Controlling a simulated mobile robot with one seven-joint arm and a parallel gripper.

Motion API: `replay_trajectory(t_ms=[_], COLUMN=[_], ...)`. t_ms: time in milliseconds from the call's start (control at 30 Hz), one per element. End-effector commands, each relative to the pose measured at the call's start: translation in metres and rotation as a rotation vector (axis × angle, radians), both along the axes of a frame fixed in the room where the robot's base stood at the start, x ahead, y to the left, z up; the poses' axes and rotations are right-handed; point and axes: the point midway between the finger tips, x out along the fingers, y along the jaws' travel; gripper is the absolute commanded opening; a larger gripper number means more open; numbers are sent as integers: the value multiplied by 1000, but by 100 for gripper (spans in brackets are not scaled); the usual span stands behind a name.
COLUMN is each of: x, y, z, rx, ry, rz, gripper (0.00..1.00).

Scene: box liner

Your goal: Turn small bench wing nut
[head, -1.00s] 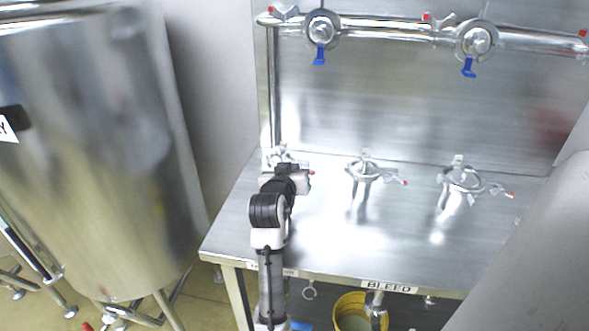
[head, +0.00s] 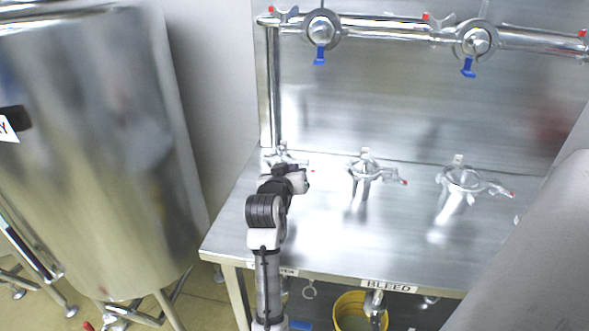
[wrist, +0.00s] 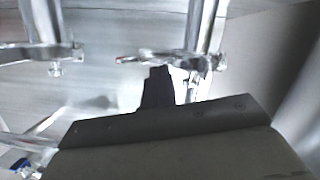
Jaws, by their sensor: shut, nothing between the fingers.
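Three clamps with red-tipped wing nuts stand on the steel bench (head: 330,230). The left clamp (head: 283,152) is partly hidden behind my gripper, and only a red tip (head: 312,171) shows to its right. In the wrist view a clamp with a red-tipped wing nut (wrist: 135,59) lies just beyond my gripper (wrist: 162,74). My fingers show as a dark shape, shut and empty, close below the clamp band. I cannot tell whether they touch it. The middle clamp (head: 365,168) and the right clamp (head: 463,180) stand apart from my gripper.
A shiny pipe (head: 385,29) with blue-handled valves runs along the back wall. A large steel tank (head: 90,150) stands at the left. A yellow bucket (head: 345,318) is under the bench's front edge, labelled BLEED (head: 388,286). The front bench top is clear.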

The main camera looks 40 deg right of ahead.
Motion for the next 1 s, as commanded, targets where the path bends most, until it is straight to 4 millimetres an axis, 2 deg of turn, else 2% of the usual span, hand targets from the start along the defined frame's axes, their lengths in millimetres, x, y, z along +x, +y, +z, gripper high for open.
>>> replay_trajectory(t_ms=[1000], x=[1], y=[1], z=[-7], rx=[-79], ry=[105], rz=[-2], gripper=[0])
